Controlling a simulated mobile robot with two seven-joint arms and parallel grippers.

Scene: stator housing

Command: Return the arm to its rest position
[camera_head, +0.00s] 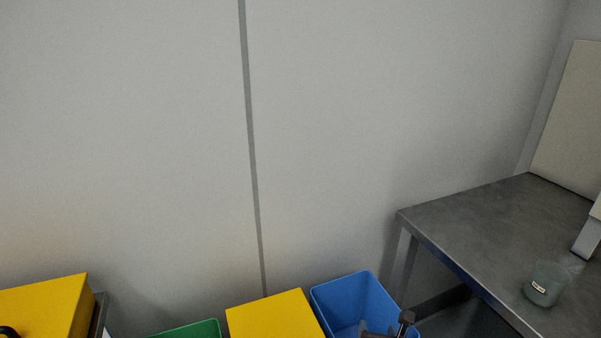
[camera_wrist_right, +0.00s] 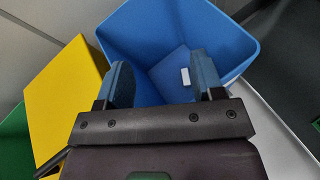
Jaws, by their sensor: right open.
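My right gripper (camera_head: 388,331) shows at the bottom edge of the head view, in front of and over the blue bin (camera_head: 350,292). In the right wrist view my right gripper (camera_wrist_right: 164,84) has its two fingers well apart, with nothing between them. They point down into the open blue bin (camera_wrist_right: 225,35). A small whitish piece (camera_wrist_right: 185,77) shows inside the bin, between the fingers but beyond them. I do not see my left gripper.
A yellow box (camera_head: 270,318) stands left of the blue bin, then a green bin (camera_head: 190,331) and another yellow box (camera_head: 45,308). A grey metal table (camera_head: 470,220) at the right carries a glass beaker (camera_head: 546,284). A bare wall stands behind.

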